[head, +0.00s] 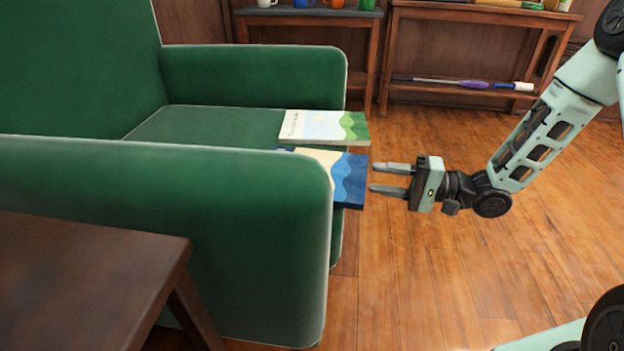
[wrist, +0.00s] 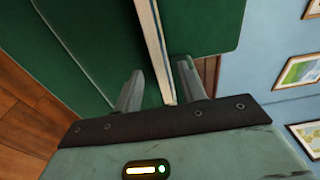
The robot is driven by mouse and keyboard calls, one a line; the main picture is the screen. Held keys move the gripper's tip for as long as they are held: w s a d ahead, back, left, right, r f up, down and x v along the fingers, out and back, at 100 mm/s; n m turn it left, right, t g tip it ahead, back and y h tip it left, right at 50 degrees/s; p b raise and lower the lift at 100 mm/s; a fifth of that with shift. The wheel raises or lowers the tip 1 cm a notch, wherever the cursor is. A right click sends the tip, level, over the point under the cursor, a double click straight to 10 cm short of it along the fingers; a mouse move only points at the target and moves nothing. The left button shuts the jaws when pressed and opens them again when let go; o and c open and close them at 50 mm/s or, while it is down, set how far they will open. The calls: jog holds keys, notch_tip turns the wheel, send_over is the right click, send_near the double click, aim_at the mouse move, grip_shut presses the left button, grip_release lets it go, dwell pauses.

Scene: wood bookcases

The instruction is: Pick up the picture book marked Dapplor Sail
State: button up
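Two picture books lie on the green armchair's seat in the head view. One has a pale cover (head: 318,125) with a green corner and a line of lettering too small to read. The other has a blue wavy cover (head: 349,178), is partly hidden by the near armrest, and juts past the seat's front edge. I cannot tell which is Dapplor Sail. My gripper (head: 372,178) is open at the blue book's outer edge. In the wrist view, a book's pale page edge with a blue cover line (wrist: 150,35) shows between the open fingers (wrist: 160,70), with gaps visible on both sides.
The green armchair (head: 250,75) has a thick near armrest beside the books. A dark wood table (head: 85,275) stands at lower left. Wood shelves (head: 470,50) line the back. The floor (head: 440,270) right of the chair is clear.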

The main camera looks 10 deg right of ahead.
aim_at(365, 173)
jog(key=b+x, duration=0.2)
jog(key=x, duration=0.2)
jog(key=shift+a+b, duration=0.1)
jog(key=shift+b, duration=0.25)
grip_shut()
